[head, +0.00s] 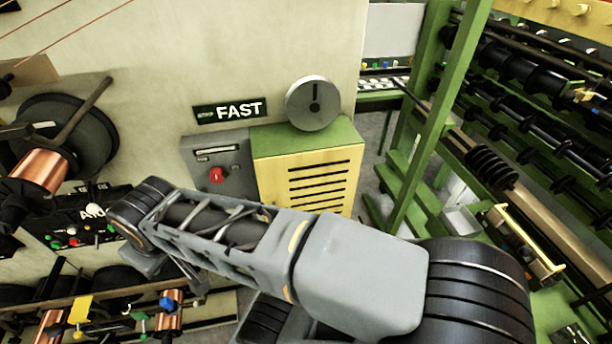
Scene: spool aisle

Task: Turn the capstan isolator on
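A grey switch box (237,159) is fixed to the pale wall left of centre, with a red rotary knob (216,175) on its front. It looks like an isolator, but no label naming the capstan is readable. The knob's on or off position is too small to tell.
A yellow-fronted, green-topped vented cabinet (308,180) adjoins the box. A round dial (313,103) and a FAST sign (230,110) are above. A control panel (78,218) and copper spools (39,170) stand left. A green machine frame (432,115) with rollers stands right.

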